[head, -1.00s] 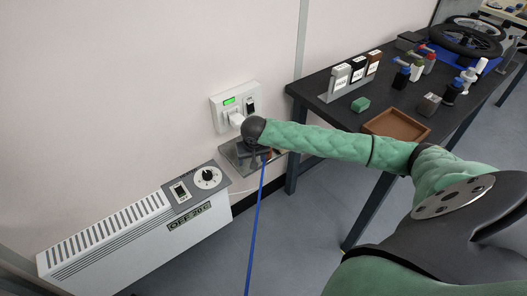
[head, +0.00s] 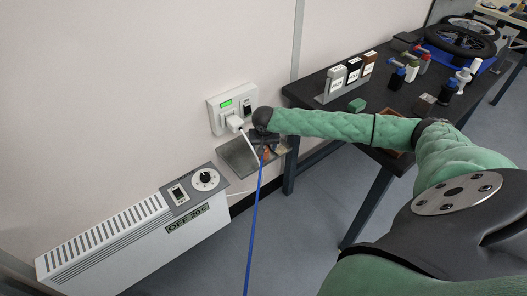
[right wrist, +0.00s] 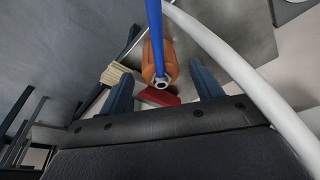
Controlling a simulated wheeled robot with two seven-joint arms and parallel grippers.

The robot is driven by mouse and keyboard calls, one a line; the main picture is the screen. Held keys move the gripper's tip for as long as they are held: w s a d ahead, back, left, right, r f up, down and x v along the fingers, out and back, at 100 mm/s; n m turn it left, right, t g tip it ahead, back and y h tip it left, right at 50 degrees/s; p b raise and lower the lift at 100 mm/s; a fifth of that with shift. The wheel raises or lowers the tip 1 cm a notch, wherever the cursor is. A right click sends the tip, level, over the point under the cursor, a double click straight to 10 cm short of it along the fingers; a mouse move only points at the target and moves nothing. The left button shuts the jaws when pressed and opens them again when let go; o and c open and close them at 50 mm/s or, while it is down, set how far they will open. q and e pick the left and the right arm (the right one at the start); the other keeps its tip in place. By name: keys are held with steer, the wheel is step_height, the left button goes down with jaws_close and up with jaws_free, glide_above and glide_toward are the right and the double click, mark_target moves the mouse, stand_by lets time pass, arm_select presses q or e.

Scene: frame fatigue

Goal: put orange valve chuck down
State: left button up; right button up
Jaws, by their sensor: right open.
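The orange valve chuck (right wrist: 160,62) is in the right wrist view with its metal end toward the camera and the blue hose (right wrist: 154,22) running up from it. My right gripper (right wrist: 161,76) is open, one finger on each side of the chuck, with a gap visible at both. In the head view a bit of orange (head: 266,154) shows by my right gripper (head: 262,144) at the small metal shelf (head: 236,158) under the wall socket. The blue hose (head: 252,225) hangs down from there. Whether the chuck touches the shelf is hard to tell. My left gripper is out of view.
A white plug and cable (head: 234,122) come from the socket (head: 232,107); the white cable (right wrist: 235,65) passes close to my right finger in the wrist view. A heater (head: 135,235) stands left below. A dark workbench (head: 385,100) with tools is at right.

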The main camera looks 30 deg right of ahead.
steer(key=shift+x, duration=1.15)
steer(key=c, duration=1.2)
steer(key=shift+r, duration=0.15)
